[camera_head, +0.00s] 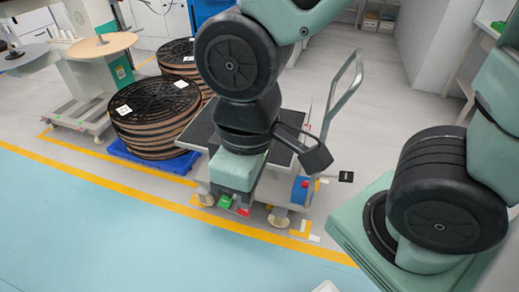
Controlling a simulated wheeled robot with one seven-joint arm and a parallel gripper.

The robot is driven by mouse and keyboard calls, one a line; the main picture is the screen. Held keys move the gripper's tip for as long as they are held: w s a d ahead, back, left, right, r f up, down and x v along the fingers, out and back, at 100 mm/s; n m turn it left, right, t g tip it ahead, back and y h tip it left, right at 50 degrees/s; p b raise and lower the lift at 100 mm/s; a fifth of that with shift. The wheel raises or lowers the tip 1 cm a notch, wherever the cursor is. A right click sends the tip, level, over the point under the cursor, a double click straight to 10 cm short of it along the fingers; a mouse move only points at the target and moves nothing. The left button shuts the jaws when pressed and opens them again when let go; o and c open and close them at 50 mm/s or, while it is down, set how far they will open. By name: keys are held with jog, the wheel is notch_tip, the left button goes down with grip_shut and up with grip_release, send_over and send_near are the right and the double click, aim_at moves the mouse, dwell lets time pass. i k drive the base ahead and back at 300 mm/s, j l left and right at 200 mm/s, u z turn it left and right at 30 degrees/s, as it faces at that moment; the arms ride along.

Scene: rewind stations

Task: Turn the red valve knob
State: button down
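I cannot make out a red valve knob for certain. A small red part (305,184) shows on a blue box at the right side of a cart, too small to identify. Another small red piece (243,212) shows beside a green one (224,202) low at the cart's front. My arm hangs down over the cart. The teal and black end of my arm, with my gripper (238,172), is in front of the cart's dark platform. I cannot make out its fingers, or whether they are open or shut.
The cart (196,133) has a tall metal handle (345,92) and casters. Stacked black reels (155,105) stand on a blue pallet left of it. A machine with a round wooden disc (101,45) is at the upper left. Open floor (110,225) lies in front, past a yellow line.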

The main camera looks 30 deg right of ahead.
aim_at(304, 184)
jog(key=i+l+z, duration=0.1)
jog(key=i+l, duration=0.75)
jog(key=i+j, duration=0.05)
jog(key=i, duration=0.05)
